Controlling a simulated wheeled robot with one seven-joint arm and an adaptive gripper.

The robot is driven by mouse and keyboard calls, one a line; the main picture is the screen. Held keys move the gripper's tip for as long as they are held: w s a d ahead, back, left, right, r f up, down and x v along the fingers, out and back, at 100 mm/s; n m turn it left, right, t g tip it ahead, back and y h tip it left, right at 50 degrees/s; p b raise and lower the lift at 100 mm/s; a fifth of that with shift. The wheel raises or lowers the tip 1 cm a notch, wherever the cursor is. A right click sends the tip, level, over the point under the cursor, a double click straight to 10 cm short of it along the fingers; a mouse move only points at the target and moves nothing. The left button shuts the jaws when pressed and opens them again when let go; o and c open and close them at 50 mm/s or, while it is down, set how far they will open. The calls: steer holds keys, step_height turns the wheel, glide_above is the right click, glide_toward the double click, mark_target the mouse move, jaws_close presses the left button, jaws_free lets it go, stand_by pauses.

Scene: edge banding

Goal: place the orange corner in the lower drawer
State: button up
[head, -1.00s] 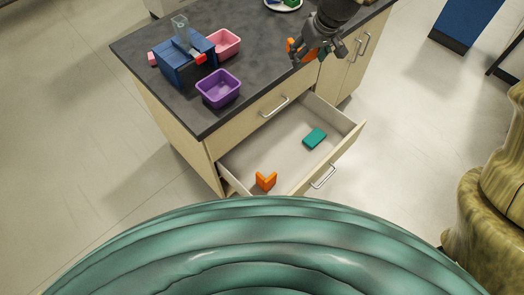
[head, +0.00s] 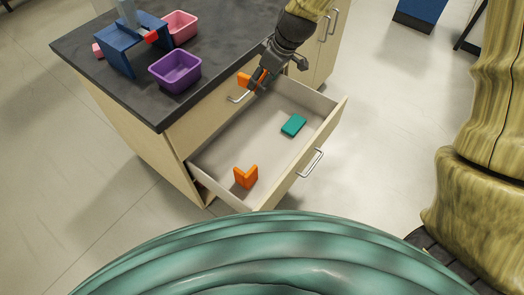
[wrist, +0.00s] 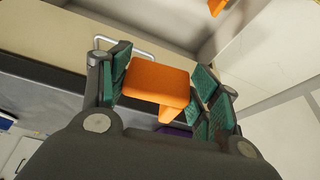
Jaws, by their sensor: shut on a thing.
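My gripper (head: 259,80) is shut on an orange corner (head: 245,79) and holds it by the counter's front edge, over the back part of the open lower drawer (head: 232,143). In the wrist view the orange corner (wrist: 155,80) sits between the teal finger pads of my gripper (wrist: 163,84). A second orange corner (head: 245,177) stands inside the drawer near its left end; an orange piece (wrist: 217,6) also shows at the top of the wrist view. A teal block (head: 293,125) lies on the drawer floor to the right.
The dark countertop (head: 115,72) carries a blue fixture (head: 117,58), a pink bin (head: 180,27) and a purple bin (head: 175,71). The closed upper drawer's handle (head: 240,96) is close to my gripper. Drawer floor is bare between the second corner and the teal block.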

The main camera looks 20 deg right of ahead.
mark_target(270, 161)
steer(key=d+f+n+g+b, duration=0.1)
steer(key=f+n+b, duration=0.1)
steer(key=f+b, duration=0.7)
steer(key=s+d+f+n+y+b, duration=0.1)
steer(key=f+n+b, duration=0.2)
steer(key=f+b, duration=0.7)
steer(key=s+d+f+n+g+b, duration=0.1)
steer(key=f+b, duration=0.8)
steer(key=f, duration=1.3)
steer(key=shift+s+d+f+n+g, duration=0.1)
steer(key=shift+d+f+n+g, duration=0.2)
steer(key=shift+d+n, duration=0.4)
steer(key=shift+a+r, duration=0.15)
steer(key=o, duration=0.8)
steer(key=shift+c, duration=0.2)
steer(key=p+v, duration=0.4)
steer(key=v, duration=0.8)
